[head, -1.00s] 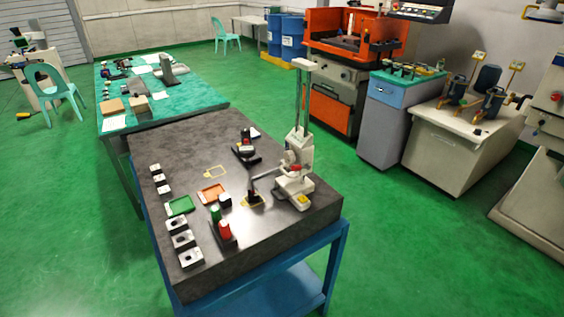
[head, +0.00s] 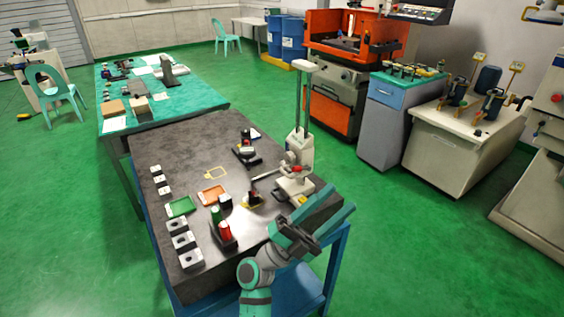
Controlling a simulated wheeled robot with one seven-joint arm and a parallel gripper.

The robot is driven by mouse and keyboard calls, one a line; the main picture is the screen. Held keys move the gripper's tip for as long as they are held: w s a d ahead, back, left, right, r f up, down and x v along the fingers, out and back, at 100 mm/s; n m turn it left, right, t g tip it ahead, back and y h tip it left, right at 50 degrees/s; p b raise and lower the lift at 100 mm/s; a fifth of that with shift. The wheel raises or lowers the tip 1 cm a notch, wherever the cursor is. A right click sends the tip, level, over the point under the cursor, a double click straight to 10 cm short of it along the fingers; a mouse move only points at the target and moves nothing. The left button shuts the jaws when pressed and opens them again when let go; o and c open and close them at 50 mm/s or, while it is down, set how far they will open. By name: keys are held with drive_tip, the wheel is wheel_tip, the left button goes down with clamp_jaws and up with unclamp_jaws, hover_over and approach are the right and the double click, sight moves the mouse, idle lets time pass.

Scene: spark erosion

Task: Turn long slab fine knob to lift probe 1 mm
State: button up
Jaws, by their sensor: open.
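The height gauge (head: 298,150) stands upright at the right side of the long dark slab (head: 190,140), with a pale base, a body and a twin-post column. Its arm reaches left to the probe (head: 252,196), low over a small dark block; whether they touch is too small to tell. A red part (head: 295,169) shows on the gauge body; I cannot make out which part is the fine knob. My gripper (head: 328,222) is open and empty at the slab's front right corner, in front of the gauge base and apart from the knob area.
A holder with red and green cylinders (head: 225,232), a green tray (head: 181,206), an orange tray (head: 211,194) and several grey blocks (head: 183,241) lie left of the gauge. A dark instrument (head: 246,150) stands behind. The slab's back left is clear.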

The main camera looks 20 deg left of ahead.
drive_tip(key=w+a+r+m+g, duration=0.2)
drive_tip(key=w+a+m+g, duration=0.1)
drive_tip(key=y, duration=1)
approach(287, 159)
drive_tip(key=shift+n+t, duration=0.3)
drive_tip(key=shift+n, duration=0.1)
drive_tip(key=shift+f+x, duration=0.1)
drive_tip(key=shift+x, duration=1.9)
drive_tip(key=shift+f+x, duration=0.15)
drive_tip(key=shift+x, duration=1.85)
drive_tip(key=shift+d, duration=0.1)
drive_tip(key=c, duration=1)
